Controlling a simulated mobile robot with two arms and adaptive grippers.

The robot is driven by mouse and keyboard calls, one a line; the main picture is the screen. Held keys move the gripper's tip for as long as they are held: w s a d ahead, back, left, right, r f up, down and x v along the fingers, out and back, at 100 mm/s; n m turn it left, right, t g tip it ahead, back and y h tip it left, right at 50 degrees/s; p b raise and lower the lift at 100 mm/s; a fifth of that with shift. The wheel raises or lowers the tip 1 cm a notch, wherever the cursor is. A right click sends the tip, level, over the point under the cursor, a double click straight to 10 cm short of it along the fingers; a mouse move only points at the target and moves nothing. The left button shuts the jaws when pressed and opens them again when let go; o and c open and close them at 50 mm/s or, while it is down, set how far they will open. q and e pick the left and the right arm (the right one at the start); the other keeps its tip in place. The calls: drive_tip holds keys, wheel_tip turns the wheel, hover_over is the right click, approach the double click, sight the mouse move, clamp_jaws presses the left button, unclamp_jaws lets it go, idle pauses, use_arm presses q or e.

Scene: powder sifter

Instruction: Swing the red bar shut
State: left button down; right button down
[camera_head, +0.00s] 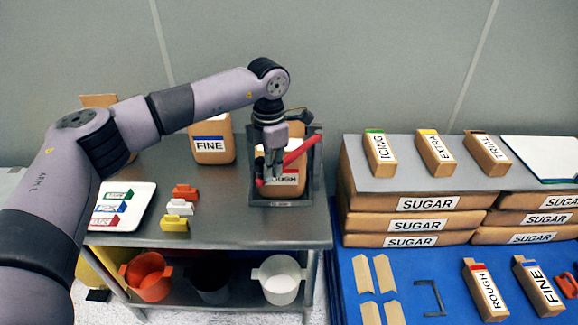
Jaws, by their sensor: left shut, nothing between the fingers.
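The red bar (300,151) is on the dark metal frame (312,188) on the grey metal table. It slants from the lower left up to the right across the front of a brown container labelled ROUGH (289,190). My left gripper (274,172) points down at the frame, beside the bar's left part, and its fingers are shut with nothing between them. Whether it touches the bar I cannot tell. The gripper and bar hide part of the container. My right gripper is not in view.
A FINE container (211,145) stands left of the frame. Coloured clips (178,208) and a white tray (118,222) lie nearer the left. To the right, stacked SUGAR boxes (412,223) stand by a blue surface (360,262).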

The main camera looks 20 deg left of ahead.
use_arm(q)
drive_tip(key=w+a+p, duration=0.1)
drive_tip(key=w+a, duration=0.6)
drive_tip(key=a, duration=0.4)
drive_tip(key=shift+w+a, duration=0.15)
drive_tip(key=shift+a, duration=0.25)
idle(1.2)
